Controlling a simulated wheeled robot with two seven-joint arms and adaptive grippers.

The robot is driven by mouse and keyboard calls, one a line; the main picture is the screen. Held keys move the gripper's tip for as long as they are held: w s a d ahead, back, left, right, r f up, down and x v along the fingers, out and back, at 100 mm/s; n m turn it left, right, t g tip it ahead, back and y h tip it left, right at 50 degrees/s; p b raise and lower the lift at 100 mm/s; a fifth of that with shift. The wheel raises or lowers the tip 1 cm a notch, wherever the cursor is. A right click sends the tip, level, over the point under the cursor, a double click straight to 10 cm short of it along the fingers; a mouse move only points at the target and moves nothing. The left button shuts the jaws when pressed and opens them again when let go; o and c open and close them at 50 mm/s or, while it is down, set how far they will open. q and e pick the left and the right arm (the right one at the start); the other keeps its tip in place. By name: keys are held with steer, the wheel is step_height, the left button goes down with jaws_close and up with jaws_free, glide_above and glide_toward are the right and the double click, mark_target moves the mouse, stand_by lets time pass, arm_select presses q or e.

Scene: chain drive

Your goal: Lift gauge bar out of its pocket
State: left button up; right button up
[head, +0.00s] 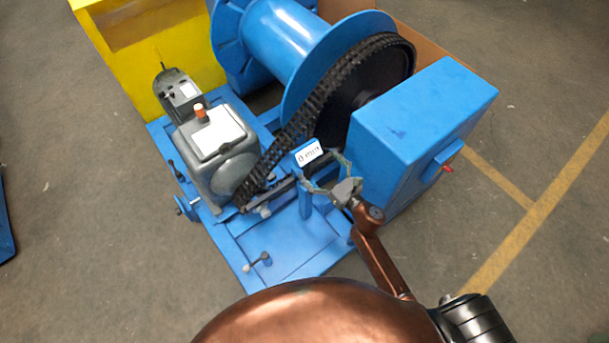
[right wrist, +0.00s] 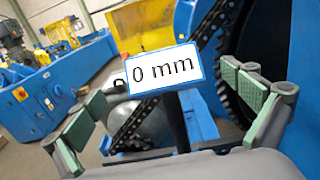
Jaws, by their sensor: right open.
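A dark bar (head: 285,188), which looks like the gauge bar, slants across the blue base beside the chain. A white sign reading "0 mm" (head: 309,153) in a blue frame is next to its upper end; the sign also shows in the right wrist view (right wrist: 163,70). The pocket cannot be made out. My left gripper is not in view.
The black chain (head: 300,124) runs from the grey motor gearbox (head: 219,155) up to the blue drum (head: 285,40). A large blue box (head: 420,120) stands close right of my right gripper. The front of the blue base (head: 290,240) is mostly clear, with a small lever (head: 258,262).

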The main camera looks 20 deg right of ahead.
mark_target(311, 158)
steer(key=shift+w+a+f, duration=0.15)
steer(key=shift+w+f, duration=0.05)
steer(key=shift+w, duration=0.6)
steer(key=shift+w+a+f+b, duration=0.2)
steer(key=shift+w+f+b, duration=0.1)
steer(key=shift+w, duration=0.25)
steer(key=shift+w+a+f+b, duration=0.2)
steer(key=shift+w+f, duration=0.05)
steer(key=shift+w, duration=0.25)
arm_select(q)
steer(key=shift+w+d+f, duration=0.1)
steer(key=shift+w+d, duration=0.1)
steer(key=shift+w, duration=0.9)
arm_select(e)
steer(key=shift+x, duration=1.1)
steer(key=shift+c, duration=0.4)
steer(key=c, duration=2.1)
steer(key=shift+r, duration=0.3)
